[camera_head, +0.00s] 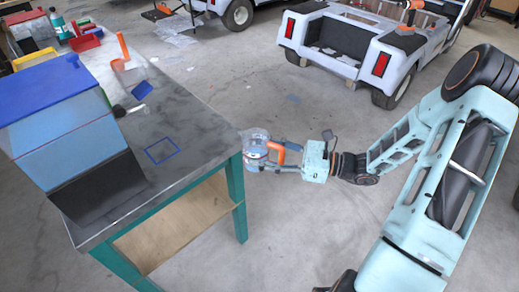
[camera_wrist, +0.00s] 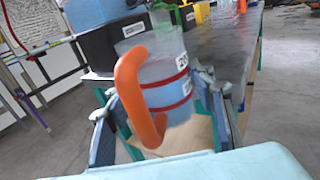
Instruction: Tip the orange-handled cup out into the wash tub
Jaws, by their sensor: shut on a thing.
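My gripper (camera_head: 268,160) is shut on the orange-handled cup (camera_head: 255,150), beside the right corner of the workbench. In the wrist view the cup (camera_wrist: 166,85) is clear, with red bands, a printed label and bluish contents in its lower part. Its orange handle (camera_wrist: 130,95) faces the camera, and it looks roughly upright, slightly tilted. The gripper fingers (camera_wrist: 165,125) show on both sides of it. A large box (camera_head: 65,135) with blue top, light blue side and black lower part stands on the bench. I cannot tell which container is the wash tub.
The grey workbench (camera_head: 195,125) has green legs and a wooden lower shelf (camera_head: 175,235). A blue square outline (camera_head: 161,150) marks its clear front part. Another orange-handled item (camera_head: 123,50) and red trays (camera_head: 84,42) are farther back. White carts (camera_head: 365,45) stand behind.

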